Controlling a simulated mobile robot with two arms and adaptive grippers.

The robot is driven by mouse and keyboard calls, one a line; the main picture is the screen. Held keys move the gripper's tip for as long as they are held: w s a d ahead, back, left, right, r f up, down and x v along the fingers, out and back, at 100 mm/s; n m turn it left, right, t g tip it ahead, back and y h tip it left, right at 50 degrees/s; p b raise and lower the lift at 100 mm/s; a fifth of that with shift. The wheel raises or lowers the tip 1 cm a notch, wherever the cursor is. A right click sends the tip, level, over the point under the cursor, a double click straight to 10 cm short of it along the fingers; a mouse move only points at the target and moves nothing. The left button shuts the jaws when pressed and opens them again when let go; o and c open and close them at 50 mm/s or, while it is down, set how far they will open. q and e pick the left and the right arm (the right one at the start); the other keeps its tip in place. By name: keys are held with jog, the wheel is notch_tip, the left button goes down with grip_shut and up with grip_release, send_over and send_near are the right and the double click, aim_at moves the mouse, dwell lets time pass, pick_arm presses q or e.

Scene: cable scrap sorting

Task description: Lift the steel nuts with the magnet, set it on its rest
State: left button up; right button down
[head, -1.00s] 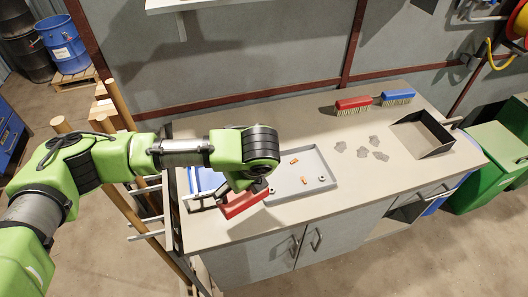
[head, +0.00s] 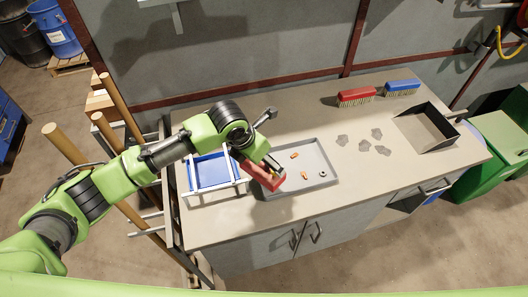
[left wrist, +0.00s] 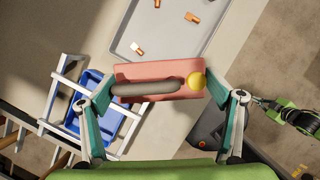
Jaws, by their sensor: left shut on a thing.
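My left gripper (left wrist: 160,88) is shut on the red magnet (head: 264,176), which has a dark grip bar and a yellow knob in the left wrist view (left wrist: 155,70). The magnet hangs at the left edge of the grey tray (head: 331,182). In the tray lie copper-coloured pieces (head: 295,155) and a steel nut (head: 322,173); a second nut (head: 304,174) seems to lie by a copper piece. The magnet's underside is hidden. A white frame (head: 240,180) stands around a blue tray (head: 212,170). A green arm, probably my right, shows in the left wrist view; its gripper (left wrist: 258,100) is unclear.
Several grey flakes (head: 365,146) lie on the bench right of the tray. A dark open bin (head: 425,128), a red brush (head: 356,97) and a blue brush (head: 402,88) are farther right and back. Wooden poles (head: 120,108) stand at the bench's left end.

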pick_arm(q)
jog(key=shift+w+d+f+m, duration=0.1)
jog(key=shift+w+d+m, duration=0.15)
jog(key=shift+w+m, duration=0.35)
jog(key=shift+s, duration=0.1)
